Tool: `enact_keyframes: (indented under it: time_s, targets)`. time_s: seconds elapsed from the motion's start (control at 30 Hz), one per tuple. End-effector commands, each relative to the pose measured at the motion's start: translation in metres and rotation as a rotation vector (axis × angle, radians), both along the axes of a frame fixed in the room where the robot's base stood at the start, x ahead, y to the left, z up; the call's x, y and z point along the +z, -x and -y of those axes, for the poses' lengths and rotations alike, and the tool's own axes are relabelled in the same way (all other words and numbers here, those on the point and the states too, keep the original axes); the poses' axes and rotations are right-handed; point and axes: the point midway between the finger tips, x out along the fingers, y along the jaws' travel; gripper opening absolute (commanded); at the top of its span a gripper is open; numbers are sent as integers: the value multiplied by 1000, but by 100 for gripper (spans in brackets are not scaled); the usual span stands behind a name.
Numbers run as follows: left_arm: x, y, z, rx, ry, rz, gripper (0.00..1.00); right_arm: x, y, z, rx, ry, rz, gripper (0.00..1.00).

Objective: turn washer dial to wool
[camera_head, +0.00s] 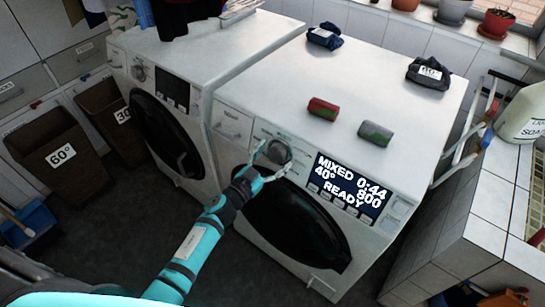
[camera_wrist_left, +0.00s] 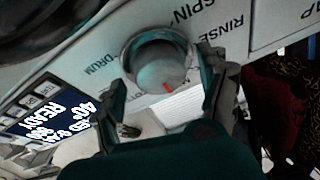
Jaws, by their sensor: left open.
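The washer (camera_head: 318,110) on the right has a round grey dial (camera_head: 277,152) on its front panel. Its display (camera_head: 350,188) reads MIXED, 40°, 0:44, 800 and READY. My left gripper (camera_head: 270,160) is open at the dial, with a finger on either side; I cannot tell if they touch it. In the left wrist view the dial (camera_wrist_left: 158,62) sits between the open fingers of the left gripper (camera_wrist_left: 167,82). Its red mark faces the lower part of that picture. SPIN, RINSE and DRUM labels are readable there; no WOOL label is readable. My right gripper is not in view.
A second washer (camera_head: 205,50) stands to the left. Two small rolled cloths (camera_head: 322,108) (camera_head: 376,133) and two dark bundles (camera_head: 325,36) (camera_head: 428,73) lie on the right washer's top. Laundry baskets (camera_head: 58,150) (camera_head: 105,112) stand at left. A tiled counter (camera_head: 490,215) is at right.

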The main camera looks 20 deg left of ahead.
Motion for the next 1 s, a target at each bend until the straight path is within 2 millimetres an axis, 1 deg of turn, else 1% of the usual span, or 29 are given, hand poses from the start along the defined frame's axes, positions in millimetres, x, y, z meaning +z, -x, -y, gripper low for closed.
enact_keyframes:
  time_s: [0.23, 0.67, 1.0]
  targets:
    - [0, -1, 0, 0, 1, 0, 76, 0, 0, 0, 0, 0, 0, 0]
    - [0, 0, 0, 0, 0, 0, 20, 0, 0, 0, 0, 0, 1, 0]
    - [0, -1, -1, -15, -45, 15, 20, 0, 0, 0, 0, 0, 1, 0]
